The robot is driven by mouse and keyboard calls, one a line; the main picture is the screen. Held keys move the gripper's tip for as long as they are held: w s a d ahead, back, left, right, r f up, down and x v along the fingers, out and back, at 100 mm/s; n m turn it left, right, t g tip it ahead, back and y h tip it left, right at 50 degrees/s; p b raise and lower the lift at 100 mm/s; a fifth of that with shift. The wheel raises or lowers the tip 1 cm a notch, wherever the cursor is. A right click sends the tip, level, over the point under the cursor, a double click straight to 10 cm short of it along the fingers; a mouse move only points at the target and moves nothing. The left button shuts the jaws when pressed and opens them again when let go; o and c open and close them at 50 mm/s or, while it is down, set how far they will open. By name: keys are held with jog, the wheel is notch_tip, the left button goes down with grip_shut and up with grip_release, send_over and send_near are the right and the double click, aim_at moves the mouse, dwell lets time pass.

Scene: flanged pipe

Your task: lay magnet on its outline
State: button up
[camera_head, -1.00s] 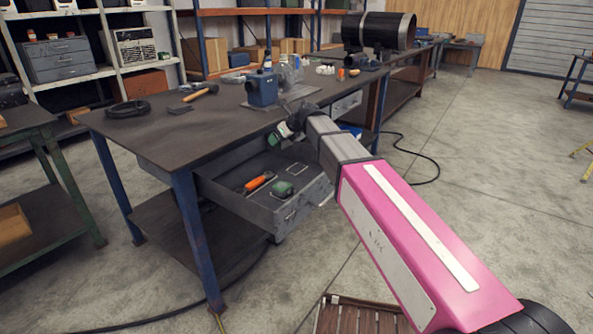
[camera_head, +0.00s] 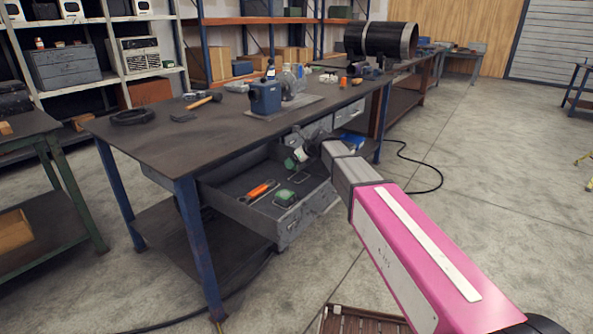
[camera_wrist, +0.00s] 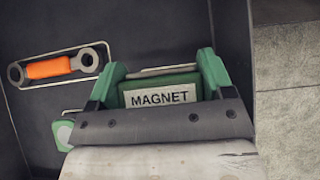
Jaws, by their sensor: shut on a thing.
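My gripper (camera_wrist: 162,72) has green fingers on both sides of a green block labelled MAGNET (camera_wrist: 160,96), and is shut on it. In the head view my gripper (camera_head: 294,159) is low, over the right part of the open grey drawer (camera_head: 262,222). In the wrist view a thin pale line shows just beyond the magnet's far edge, which may be part of an outline. The rest there is hidden by the magnet and gripper. I cannot tell whether the magnet touches the drawer floor.
An orange-handled wrench (camera_wrist: 50,68) lies in the drawer inside a pale outline. A green and pale item (camera_wrist: 64,134), partly hidden by my gripper, lies nearer. The drawer's right wall (camera_wrist: 232,50) is close to the right finger. The workbench top (camera_head: 165,140) overhangs the drawer's back.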

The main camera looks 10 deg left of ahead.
aim_at(297, 176)
jog(key=shift+w+d+f, duration=0.15)
jog(key=shift+d+f, duration=0.05)
jog(key=shift+f, duration=1.95)
jog(key=shift+f, duration=0.1)
jog(key=o, duration=1.3)
jog(key=shift+d+r, duration=0.1)
jog(key=shift+r, duration=0.1)
jog(key=v, duration=1.1)
jog(key=shift+d+r, duration=0.25)
jog(key=shift+d, duration=0.05)
